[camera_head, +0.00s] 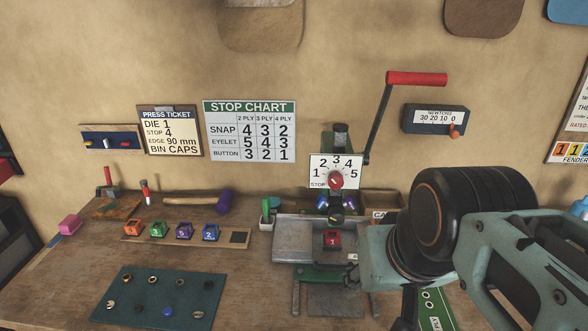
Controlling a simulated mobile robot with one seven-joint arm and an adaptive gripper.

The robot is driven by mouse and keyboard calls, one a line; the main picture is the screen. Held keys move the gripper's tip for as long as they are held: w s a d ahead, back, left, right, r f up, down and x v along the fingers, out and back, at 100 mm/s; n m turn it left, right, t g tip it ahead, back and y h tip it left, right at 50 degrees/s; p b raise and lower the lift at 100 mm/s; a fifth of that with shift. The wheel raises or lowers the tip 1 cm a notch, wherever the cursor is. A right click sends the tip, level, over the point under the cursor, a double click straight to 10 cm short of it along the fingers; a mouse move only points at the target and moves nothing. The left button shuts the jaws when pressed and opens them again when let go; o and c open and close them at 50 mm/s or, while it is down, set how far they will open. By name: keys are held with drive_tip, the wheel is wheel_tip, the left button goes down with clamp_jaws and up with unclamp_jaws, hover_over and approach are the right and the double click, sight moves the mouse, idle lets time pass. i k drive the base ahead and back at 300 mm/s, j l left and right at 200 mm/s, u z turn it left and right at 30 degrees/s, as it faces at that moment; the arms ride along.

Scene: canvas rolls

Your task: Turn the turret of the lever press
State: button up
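The lever press (341,145) stands at centre right of the bench. Its red-handled lever (416,79) is raised to the upper right. A white stop plate (322,172) numbered 1 to 5 carries a round red knob (335,180). Below the plate, blue pieces (322,202) and a dark piece with a yellow mark (336,219) appear to belong to the turret. A red block (333,240) marked 1 sits beneath them. My gripper (352,276) is right of and below the turret, near the press base; its fingers are mostly hidden.
My arm covers the right foreground. Blocks (184,231) in several colours stand on a wooden rack at left. A dark mat (160,298) holds small metal parts. A stop chart (249,130) and press ticket (169,130) hang behind.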

sight(334, 207)
drive_tip(key=k+j+z, duration=0.15)
drive_tip(key=z, duration=0.2)
drive_tip(key=k+z, duration=0.35)
drive_tip(key=i+j, duration=0.05)
